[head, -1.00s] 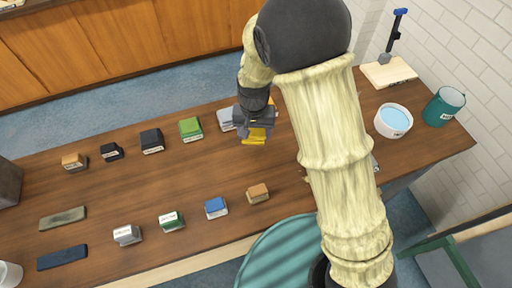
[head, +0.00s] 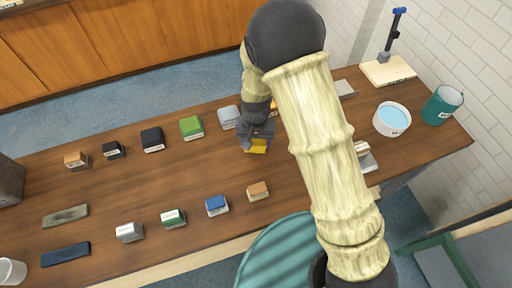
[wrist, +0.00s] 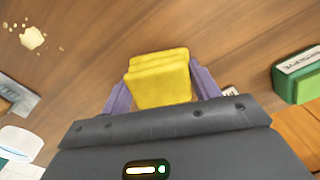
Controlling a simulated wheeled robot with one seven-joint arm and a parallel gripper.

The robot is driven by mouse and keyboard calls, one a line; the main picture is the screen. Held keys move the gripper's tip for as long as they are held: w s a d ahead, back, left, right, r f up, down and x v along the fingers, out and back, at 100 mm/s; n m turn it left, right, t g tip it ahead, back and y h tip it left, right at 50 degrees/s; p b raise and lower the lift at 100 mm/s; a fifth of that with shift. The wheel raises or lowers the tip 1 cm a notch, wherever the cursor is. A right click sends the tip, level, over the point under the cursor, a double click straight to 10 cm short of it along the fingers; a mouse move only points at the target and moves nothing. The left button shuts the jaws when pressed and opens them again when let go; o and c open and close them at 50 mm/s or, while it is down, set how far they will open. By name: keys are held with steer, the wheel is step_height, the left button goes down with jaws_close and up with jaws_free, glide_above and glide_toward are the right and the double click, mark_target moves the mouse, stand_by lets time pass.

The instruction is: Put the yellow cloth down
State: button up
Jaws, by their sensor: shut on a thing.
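The yellow cloth (head: 257,146) is a small folded pad under my gripper, over the middle of the wooden table (head: 170,195). In the wrist view the yellow cloth (wrist: 162,78) sits between the two purple fingers of my gripper (wrist: 162,88), which are shut on its sides. In the head view my gripper (head: 257,132) is partly hidden by my wrist. The cloth is close to the tabletop; I cannot tell whether it touches it.
A green block (head: 191,127) and a grey-blue one (head: 229,117) stand left of my gripper. An orange-brown block (head: 258,190) stands at the front. A white bowl of blue water (head: 392,119) and a teal bucket (head: 442,104) are at right. Pale crumbs (wrist: 33,38) lie on the wood.

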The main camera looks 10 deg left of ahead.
mark_target(255, 149)
steer(key=f, duration=0.2)
steer(key=f+p, duration=0.1)
steer(key=shift+s+a+f, duration=0.2)
steer(key=shift+s+a, duration=0.05)
steer(key=shift+s, duration=0.05)
steer(key=shift+d+f, duration=0.1)
steer(key=shift+f, duration=0.3)
steer(key=shift+w+f, duration=0.1)
steer(key=o, duration=1)
step_height(255, 149, up, 12)
steer(key=b, duration=0.2)
steer(key=shift+b, duration=0.3)
